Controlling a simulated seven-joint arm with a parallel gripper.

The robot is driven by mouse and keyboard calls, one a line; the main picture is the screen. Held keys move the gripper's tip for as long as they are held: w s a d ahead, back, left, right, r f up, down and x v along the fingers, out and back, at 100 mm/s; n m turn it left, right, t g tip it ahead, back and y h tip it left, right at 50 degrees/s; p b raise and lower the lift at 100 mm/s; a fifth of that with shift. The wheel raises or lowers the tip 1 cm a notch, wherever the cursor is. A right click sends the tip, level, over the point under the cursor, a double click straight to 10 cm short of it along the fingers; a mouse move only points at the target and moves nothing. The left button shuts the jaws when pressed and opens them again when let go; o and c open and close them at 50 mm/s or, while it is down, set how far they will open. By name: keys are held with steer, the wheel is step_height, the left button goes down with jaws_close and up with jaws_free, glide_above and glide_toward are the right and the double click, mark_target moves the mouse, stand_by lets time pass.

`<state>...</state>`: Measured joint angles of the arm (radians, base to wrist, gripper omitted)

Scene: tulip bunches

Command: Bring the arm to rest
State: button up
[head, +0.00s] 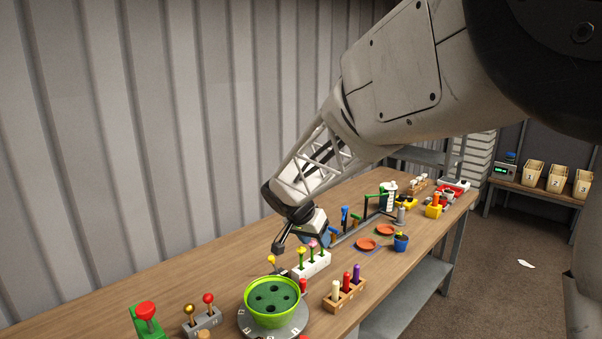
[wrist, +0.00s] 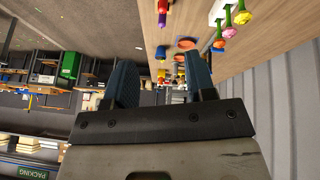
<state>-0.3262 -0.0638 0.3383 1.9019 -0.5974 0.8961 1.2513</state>
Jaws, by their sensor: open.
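My gripper (head: 300,238) is over the workbench (head: 190,268), just behind the white flower holder (head: 313,266). In the wrist view its two blue fingers (wrist: 161,82) stand apart with nothing held between them. A wooden block (head: 345,296) in front holds white, red and purple tulip buds. A green pot (head: 272,314) with dark holes in its top stands on a grey turntable to the left of these. My arm reaches down from the upper right.
A grey stand (head: 202,322) with gold and red knobs and a green stand with a red knob (head: 146,312) are at the front left. Orange saucers (head: 366,244) and a blue pot (head: 401,242) lie further right. A corrugated wall (head: 130,130) rises behind the bench.

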steer(key=s+d+r+n+y, duration=0.1)
steer(key=s+d+r, duration=0.1)
steer(key=s+d, duration=0.35)
steer(key=s+d+r+n+g, duration=0.1)
steer(key=s+d+r, duration=0.1)
steer(key=s, duration=0.6)
steer(key=s+d+r+n+y, duration=0.1)
steer(key=s+d+r, duration=0.1)
steer(key=s+d, duration=0.35)
steer(key=s+d+f+n+y, duration=0.2)
steer(key=s+n, duration=0.1)
steer(key=s, duration=1.5)
steer(key=shift+s, duration=0.4)
steer(key=shift+f, duration=0.1)
